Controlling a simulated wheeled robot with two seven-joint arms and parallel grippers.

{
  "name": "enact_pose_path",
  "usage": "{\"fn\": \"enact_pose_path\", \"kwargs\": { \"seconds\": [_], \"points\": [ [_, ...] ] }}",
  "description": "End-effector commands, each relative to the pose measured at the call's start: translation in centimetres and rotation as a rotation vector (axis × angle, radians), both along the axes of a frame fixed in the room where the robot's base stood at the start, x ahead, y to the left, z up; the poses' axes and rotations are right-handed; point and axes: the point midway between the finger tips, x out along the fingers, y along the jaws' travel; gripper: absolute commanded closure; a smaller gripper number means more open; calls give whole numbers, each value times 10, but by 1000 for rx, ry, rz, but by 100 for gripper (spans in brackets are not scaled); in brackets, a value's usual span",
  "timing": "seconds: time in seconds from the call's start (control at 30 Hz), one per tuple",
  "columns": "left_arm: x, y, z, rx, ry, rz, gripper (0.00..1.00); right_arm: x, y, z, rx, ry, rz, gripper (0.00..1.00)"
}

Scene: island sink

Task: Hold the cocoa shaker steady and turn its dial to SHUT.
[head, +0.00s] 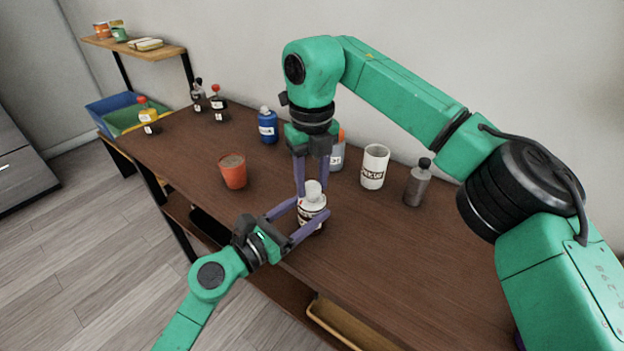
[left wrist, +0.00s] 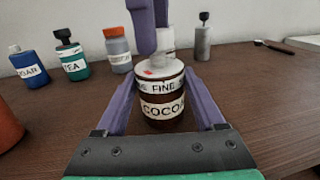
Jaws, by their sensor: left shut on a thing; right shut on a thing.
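The cocoa shaker (head: 311,217) stands upright near the table's front edge. In the left wrist view (left wrist: 163,112) its brown body has a white "COCOA" label. Above that is a band reading "FINE" (left wrist: 160,87), with parts of other words at both sides. A red mark shows on the white top (left wrist: 158,70). My left gripper (head: 314,209) is shut on the shaker's body, one purple finger on each side. My right gripper (head: 311,186) comes down from above, shut on the shaker's white top. The exact contact is partly hidden. "SHUT" is not readable.
An orange-red cup (head: 233,174) stands left of the shaker. A blue bottle (head: 267,128), a white labelled canister (head: 374,168) and a grey bottle (head: 418,186) stand behind. Several sauce bottles are farther left, near blue and green bins (head: 112,105).

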Motion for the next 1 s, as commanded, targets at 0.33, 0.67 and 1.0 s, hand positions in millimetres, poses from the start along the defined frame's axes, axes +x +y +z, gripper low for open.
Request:
{"fn": "enact_pose_path", "kwargs": {
  "seconds": [0.33, 0.67, 1.0],
  "points": [
    [0, 0, -1, 2, 2, 1, 91, 0, 0, 1, 1, -1, 319, 100],
    [0, 0, -1, 1, 3, 1, 91, 0, 0, 1, 0, -1, 544, 100],
    [0, 1, -2, 1, 3, 1, 91, 0, 0, 1, 0, -1, 634, 100]
  ]
}}
